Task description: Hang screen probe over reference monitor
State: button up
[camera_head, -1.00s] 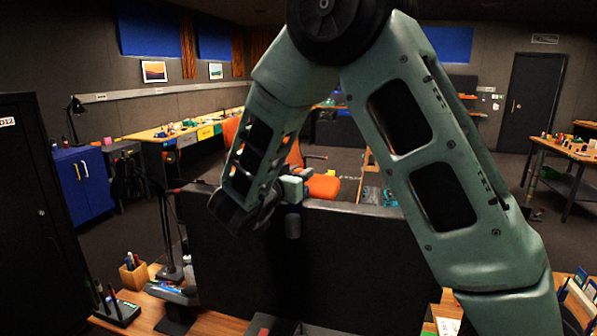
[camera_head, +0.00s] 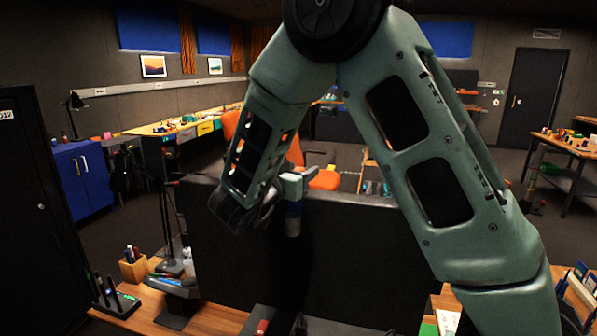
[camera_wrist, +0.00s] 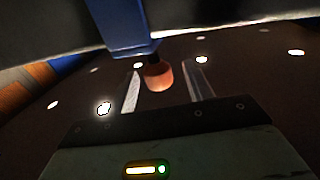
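The dark reference monitor (camera_head: 345,255) stands on the desk in the middle of the head view, its back or face turned to me. A small pale blue-grey cylinder (camera_head: 293,218), apparently the screen probe, hangs upright just below the monitor's top edge; whether it touches the monitor I cannot tell. My gripper (camera_head: 291,186) is just above it, largely hidden by my arm. In the wrist view the two metal fingers (camera_wrist: 164,85) stand apart. A blue bar with an orange-pink round end (camera_wrist: 158,77) lies between them, with visible gaps on both sides. How it joins the cylinder is hidden.
A dark lamp or stand (camera_head: 168,230), a pen box (camera_head: 133,264) and a marker rack (camera_head: 117,303) are on the desk left of the monitor. A tall black cabinet (camera_head: 30,200) is at far left. An orange chair (camera_head: 323,180) is behind the monitor.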

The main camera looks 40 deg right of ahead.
jog(key=b+v, duration=0.6)
jog(key=v, duration=1.1)
jog(key=shift+a, duration=0.15)
